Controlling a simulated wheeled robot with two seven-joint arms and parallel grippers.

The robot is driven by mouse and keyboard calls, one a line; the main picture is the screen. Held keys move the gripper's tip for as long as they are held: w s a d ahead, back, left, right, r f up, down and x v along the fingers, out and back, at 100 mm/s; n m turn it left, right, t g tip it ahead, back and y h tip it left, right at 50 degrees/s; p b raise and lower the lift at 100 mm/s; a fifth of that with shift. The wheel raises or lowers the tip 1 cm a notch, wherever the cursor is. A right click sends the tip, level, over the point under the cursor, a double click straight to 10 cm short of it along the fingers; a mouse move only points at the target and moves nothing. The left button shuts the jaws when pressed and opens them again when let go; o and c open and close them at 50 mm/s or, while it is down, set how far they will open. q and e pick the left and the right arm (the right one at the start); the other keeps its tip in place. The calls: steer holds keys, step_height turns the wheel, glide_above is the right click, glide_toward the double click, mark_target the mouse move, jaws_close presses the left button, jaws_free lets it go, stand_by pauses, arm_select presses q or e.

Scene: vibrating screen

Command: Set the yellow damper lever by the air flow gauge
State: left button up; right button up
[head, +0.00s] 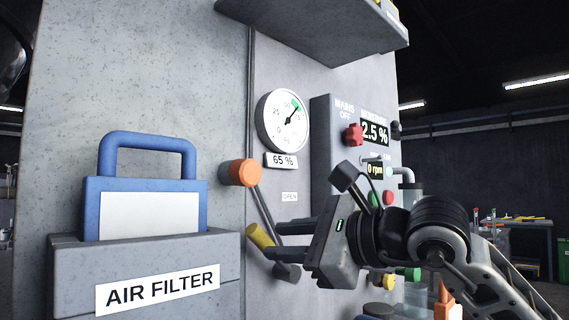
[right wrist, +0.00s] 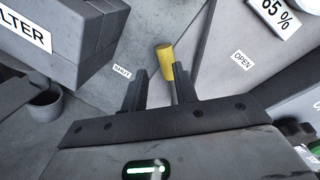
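The damper lever has a yellow grip (head: 260,236), low on the grey wall panel. The grip also shows in the right wrist view (right wrist: 165,61), tilted, just past my fingertips. My right gripper (head: 274,240) is open, its fingers on either side of the lever's line. In the right wrist view the lever's dark shaft runs close to the right finger; contact cannot be told. The round white air flow gauge (head: 283,120) has a green mark at upper right, and its needle points near that mark. A plate (head: 282,160) below reads 65 %. My left gripper is out of view.
An orange knob (head: 240,172) with a dark rod stands just above the lever. The air filter box (head: 145,275) with its blue handle (head: 148,139) juts out at left. A control box (head: 325,150) stands at right. SHUT (right wrist: 122,72) and OPEN (right wrist: 243,60) labels flank the lever.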

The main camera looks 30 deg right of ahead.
steer(key=shift+d, duration=0.1)
steer(key=b+v, duration=0.2)
steer(key=v, duration=0.4)
steer(key=shift+b, duration=0.35)
stand_by(0.4)
